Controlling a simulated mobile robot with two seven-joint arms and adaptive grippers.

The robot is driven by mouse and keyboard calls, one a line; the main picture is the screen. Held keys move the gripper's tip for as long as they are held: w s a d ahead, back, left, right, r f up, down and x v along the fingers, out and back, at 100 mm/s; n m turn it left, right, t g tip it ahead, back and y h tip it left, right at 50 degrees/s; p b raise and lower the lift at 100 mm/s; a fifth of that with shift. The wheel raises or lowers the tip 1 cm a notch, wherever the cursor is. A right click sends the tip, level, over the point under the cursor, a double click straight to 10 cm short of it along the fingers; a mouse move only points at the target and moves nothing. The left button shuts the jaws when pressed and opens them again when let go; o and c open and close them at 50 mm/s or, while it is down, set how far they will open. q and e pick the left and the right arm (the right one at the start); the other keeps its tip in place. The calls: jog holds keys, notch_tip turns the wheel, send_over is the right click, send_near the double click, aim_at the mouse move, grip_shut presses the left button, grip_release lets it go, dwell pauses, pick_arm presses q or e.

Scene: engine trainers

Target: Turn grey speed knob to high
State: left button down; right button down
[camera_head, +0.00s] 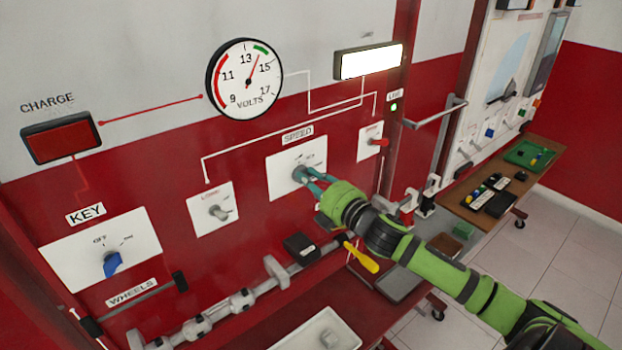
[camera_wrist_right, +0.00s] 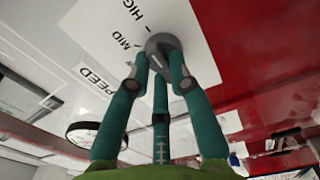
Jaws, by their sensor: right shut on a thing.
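The grey speed knob (camera_head: 298,174) sits on a white plate (camera_head: 283,188) under the SPEED label on the red panel. My right gripper (camera_head: 309,178) reaches it from the right, its teal fingers shut on the knob. In the right wrist view the round grey knob (camera_wrist_right: 165,43) lies between the fingertips of the gripper (camera_wrist_right: 160,75). The words MID and HIGH show on the plate beside it, and a third word is partly hidden. I cannot tell surely which mark the knob points to. My left gripper is in neither view.
A grey load knob (camera_head: 219,213) is left of the speed plate, and a red switch (camera_head: 379,142) is to its right. A volts gauge (camera_head: 244,79) hangs above. Below are a grey shaft (camera_head: 240,301), a black box (camera_head: 300,247) and a yellow handle (camera_head: 361,258).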

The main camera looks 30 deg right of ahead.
dwell(0.5)
jog(key=c, duration=1.1)
grip_release()
jog(key=s, duration=0.8)
jog(key=s+d, duration=0.1)
jog(key=s, duration=0.3)
